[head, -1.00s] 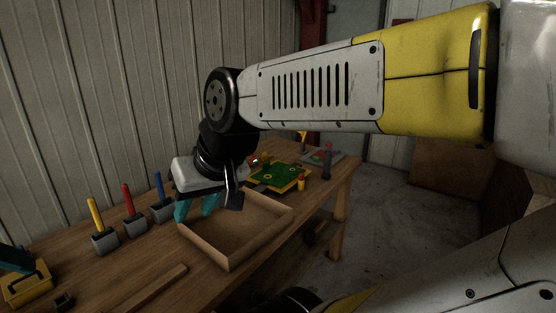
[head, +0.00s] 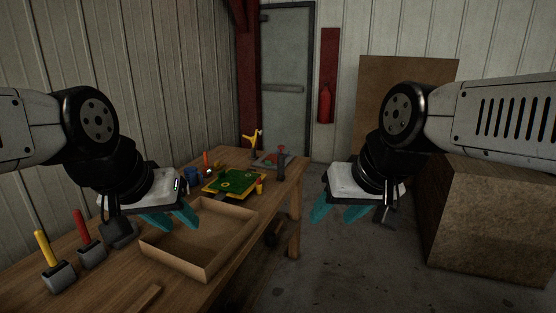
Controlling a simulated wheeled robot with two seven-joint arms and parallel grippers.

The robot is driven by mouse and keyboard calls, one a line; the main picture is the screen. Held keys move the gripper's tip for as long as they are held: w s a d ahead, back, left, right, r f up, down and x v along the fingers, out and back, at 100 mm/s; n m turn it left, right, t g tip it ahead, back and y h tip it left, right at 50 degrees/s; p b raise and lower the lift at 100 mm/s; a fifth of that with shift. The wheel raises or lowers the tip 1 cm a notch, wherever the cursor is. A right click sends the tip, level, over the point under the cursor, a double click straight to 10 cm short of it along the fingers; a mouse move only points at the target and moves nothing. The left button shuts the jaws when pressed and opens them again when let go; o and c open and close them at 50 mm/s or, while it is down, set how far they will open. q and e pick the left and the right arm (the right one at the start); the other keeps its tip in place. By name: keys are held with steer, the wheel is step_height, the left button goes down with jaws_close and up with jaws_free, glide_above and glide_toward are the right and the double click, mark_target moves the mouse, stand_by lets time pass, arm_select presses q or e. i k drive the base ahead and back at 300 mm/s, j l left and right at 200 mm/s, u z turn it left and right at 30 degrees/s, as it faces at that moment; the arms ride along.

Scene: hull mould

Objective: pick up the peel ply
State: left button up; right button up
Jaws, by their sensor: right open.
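I cannot make out anything that is clearly peel ply in the head view. My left gripper (head: 172,220) comes in from the left and is over the workbench, in front of the back part of an open cardboard-brown tray (head: 205,272). Its two teal fingers are spread and hold nothing I can see. My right gripper (head: 338,213) is off the bench's right side, above the floor as seen here. Its teal fingers are apart and empty. The tray looks empty, though my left gripper hides part of its back edge.
The wooden workbench (head: 100,282) carries yellow-handled (head: 57,270) and red-handled (head: 90,250) tools in grey blocks. A green board with yellow edges (head: 232,182) lies behind the tray. A large brown box (head: 490,225) stands at right. The floor between is clear.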

mark_target(272, 158)
steer(key=z, duration=0.15)
steer(key=u, duration=0.4)
steer(key=i+l+u, duration=0.55)
steer(key=l+u, duration=0.15)
steer(key=i+l, duration=0.2)
steer(key=l, duration=0.15)
steer(key=i+l+u, duration=0.15)
steer(key=l, duration=0.2)
steer(key=i+l, duration=0.15)
steer(key=l, duration=0.25)
steer(key=i+l+u, duration=0.15)
steer(key=l, duration=0.25)
steer(key=i+l, duration=0.15)
steer(key=l, duration=0.2)
steer(key=i+l+u, duration=0.15)
steer(key=l, duration=0.25)
steer(key=i+l, duration=0.1)
steer(key=l, duration=0.3)
steer(key=i+l, duration=0.15)
steer(key=l, duration=0.25)
steer(key=i+l, duration=0.1)
steer(key=l, duration=0.3)
steer(key=i+l, duration=0.15)
steer(key=l, duration=0.25)
